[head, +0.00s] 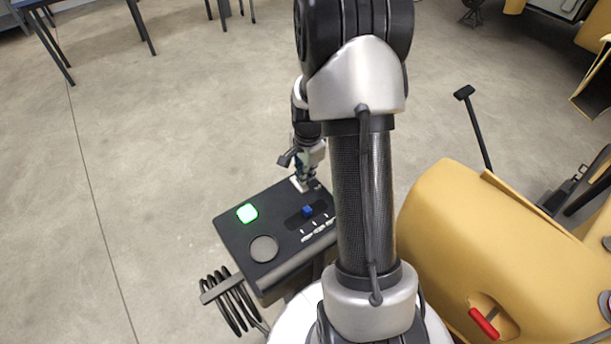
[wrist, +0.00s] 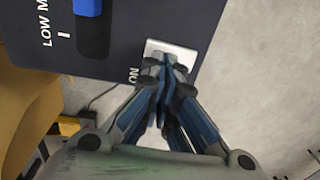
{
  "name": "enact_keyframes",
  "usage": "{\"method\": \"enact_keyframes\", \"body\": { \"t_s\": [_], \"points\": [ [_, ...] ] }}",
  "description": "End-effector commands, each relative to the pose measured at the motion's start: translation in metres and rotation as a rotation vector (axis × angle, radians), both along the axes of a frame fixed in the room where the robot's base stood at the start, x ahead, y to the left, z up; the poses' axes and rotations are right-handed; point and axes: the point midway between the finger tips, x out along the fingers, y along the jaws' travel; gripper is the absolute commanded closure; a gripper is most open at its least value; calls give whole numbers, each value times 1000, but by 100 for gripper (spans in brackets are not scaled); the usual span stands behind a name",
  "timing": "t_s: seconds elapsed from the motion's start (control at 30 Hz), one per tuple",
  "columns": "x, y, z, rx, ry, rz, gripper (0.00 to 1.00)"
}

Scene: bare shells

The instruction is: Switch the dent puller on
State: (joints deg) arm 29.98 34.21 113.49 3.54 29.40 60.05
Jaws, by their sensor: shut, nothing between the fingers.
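The dent puller (head: 276,272) is a black box with a sloped top panel, low in the middle of the head view.
A coiled black cable (head: 232,303) hangs at the box's left side. A yellow machine (head: 480,230) with a red-handled lever (head: 484,322) stands close on the right. Table legs show at the top left. The concrete floor (head: 150,130) to the left is clear.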

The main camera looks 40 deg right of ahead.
Motion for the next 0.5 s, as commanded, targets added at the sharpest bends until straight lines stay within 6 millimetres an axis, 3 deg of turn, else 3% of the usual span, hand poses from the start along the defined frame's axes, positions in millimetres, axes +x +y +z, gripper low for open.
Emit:
{"method": "enact_keyframes", "body": {
  "t_s": [0.03,0.3,0.5],
  "points": [
    [-1,-2,17,0,0,0,100],
    [-9,-4,77,-1,-2,2,100],
    [-13,-3,109,0,-1,2,100]
  ]
}}
